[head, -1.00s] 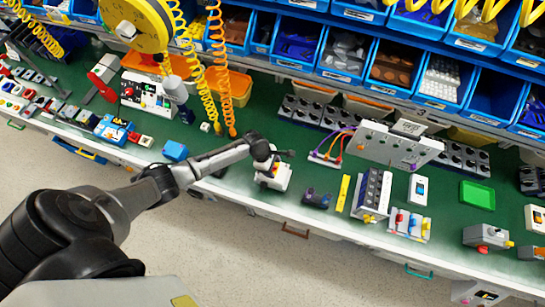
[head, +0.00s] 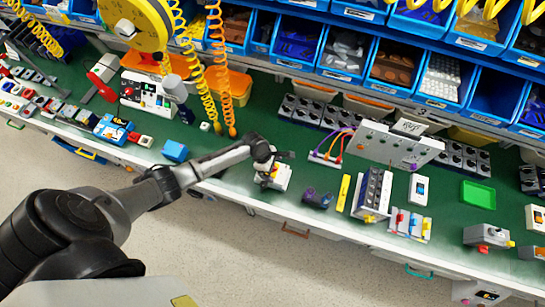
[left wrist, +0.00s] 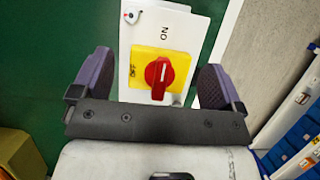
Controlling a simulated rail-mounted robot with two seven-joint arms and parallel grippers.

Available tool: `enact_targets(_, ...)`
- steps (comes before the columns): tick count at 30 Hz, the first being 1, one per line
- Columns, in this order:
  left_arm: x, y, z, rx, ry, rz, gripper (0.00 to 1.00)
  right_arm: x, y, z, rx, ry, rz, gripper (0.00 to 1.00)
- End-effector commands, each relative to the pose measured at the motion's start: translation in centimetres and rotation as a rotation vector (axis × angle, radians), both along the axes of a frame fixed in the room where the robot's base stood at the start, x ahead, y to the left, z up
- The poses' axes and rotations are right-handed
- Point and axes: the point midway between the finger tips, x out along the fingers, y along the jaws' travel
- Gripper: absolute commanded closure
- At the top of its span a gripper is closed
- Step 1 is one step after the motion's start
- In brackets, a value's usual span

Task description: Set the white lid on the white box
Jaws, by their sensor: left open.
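A white switch box (head: 282,180) sits near the front edge of the green bench in the head view. The left wrist view shows its white face (left wrist: 190,28), a yellow plate (left wrist: 142,62) and a red rotary knob (left wrist: 159,76). The letters on the face read "ON" and "OFF". My left gripper (head: 272,163) is over the box, and in the left wrist view its open fingers (left wrist: 155,72) stand apart on either side of the knob, with nothing between them clearly held. I see no separate white lid. My right gripper is not in view.
A blue block (head: 175,151) is left of the box; a dark purple-marked part (head: 318,199) and a yellow strip (head: 343,192) are to its right. A white panel with cables (head: 390,146) stands behind right. Blue bins (head: 340,50) line the back.

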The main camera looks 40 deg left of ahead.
Motion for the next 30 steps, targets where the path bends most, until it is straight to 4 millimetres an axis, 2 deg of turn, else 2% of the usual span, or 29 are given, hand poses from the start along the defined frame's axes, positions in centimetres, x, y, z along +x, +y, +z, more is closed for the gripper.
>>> enact_targets(5,-0.1,0.3,0.6,0.001,0.0,0.0,0.07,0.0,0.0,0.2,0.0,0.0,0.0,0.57)
enact_targets(21,-1.6,3.7,9.6,0.001,-0.001,-0.001,0.07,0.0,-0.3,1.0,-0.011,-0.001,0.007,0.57)
enact_targets(30,-2.1,4.7,12.4,0.0,0.0,-0.001,0.07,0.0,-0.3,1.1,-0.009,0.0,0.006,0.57)
